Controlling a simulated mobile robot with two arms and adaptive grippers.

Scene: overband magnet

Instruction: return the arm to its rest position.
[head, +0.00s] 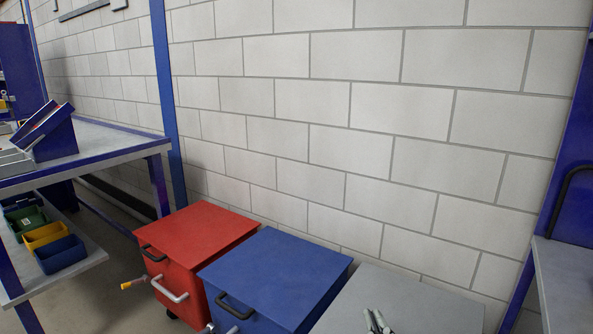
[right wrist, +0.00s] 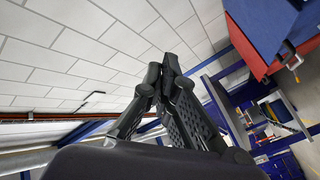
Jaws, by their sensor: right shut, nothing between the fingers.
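My right gripper (head: 376,321) shows at the bottom edge of the head view, in front of the grey cabinet top. Only its finger ends are visible there. In the right wrist view the same gripper (right wrist: 166,75) has its two dark fingers meeting at the tips, with nothing between them. The wall and furniture lie beyond it, and it touches nothing that I can see. My left gripper is in neither view.
A red cabinet (head: 206,234), a blue cabinet (head: 275,278) and a grey cabinet (head: 420,298) stand along the white block wall (head: 310,130). A workbench (head: 110,142) with bins below is at left. Another bench (head: 568,285) is at right.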

